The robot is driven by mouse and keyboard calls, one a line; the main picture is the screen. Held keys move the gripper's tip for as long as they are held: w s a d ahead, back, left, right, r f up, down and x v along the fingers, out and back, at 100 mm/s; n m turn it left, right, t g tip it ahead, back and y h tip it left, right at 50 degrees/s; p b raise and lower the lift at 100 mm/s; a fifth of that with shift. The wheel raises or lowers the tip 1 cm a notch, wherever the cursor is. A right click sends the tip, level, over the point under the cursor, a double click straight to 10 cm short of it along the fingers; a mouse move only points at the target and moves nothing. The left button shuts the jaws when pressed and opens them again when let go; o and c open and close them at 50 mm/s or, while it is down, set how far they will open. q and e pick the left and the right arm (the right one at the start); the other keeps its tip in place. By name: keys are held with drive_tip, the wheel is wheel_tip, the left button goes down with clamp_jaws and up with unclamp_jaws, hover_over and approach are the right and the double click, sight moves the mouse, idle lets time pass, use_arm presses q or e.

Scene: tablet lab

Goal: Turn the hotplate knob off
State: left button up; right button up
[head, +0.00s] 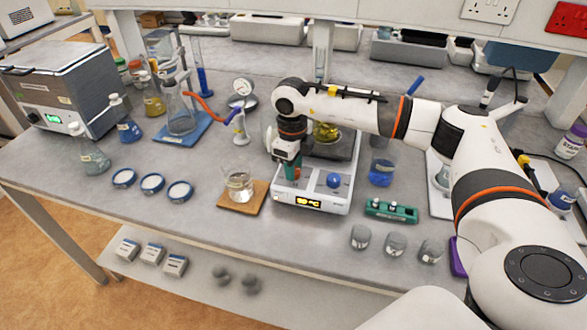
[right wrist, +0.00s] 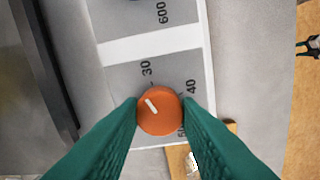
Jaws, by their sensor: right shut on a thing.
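The hotplate (head: 317,197) is a white unit with a dark top plate and a lit display that seems to read 50 °C. Its orange knob (right wrist: 160,111) has a white pointer line and sits on a grey scale marked 30 and 40; another number is partly hidden. The pointer slants to the upper left in the right wrist view. My right gripper (right wrist: 161,108) is shut on the orange knob, one green fingertip on each side. In the head view my right gripper (head: 290,173) is at the hotplate's left front. A blue knob (head: 333,181) is to its right. My left gripper is out of view.
A vessel with yellow liquid (head: 326,132) is on the hotplate, partly behind my arm. A beaker (head: 239,186) on a wooden board (head: 233,208) stands close left.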

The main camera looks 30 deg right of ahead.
drive_tip(key=n+b, duration=0.2)
drive_tip(key=n, duration=0.1)
drive_tip(key=shift+f+n, duration=0.15)
drive_tip(key=shift+n, duration=0.15)
drive_tip(key=n+b, duration=0.2)
drive_tip(key=n, duration=0.1)
drive_tip(key=shift+n, duration=0.3)
drive_tip(key=n+b, duration=0.2)
drive_tip(key=n, duration=0.1)
drive_tip(key=shift+d+r+n+b, duration=0.1)
drive_tip(key=shift+n+b, duration=0.1)
drive_tip(key=shift+n, duration=0.5)
drive_tip(key=shift+r+n+b, duration=0.1)
drive_tip(key=shift+n+b, duration=0.05)
drive_tip(key=shift+n, duration=0.85)
drive_tip(key=o, duration=1)
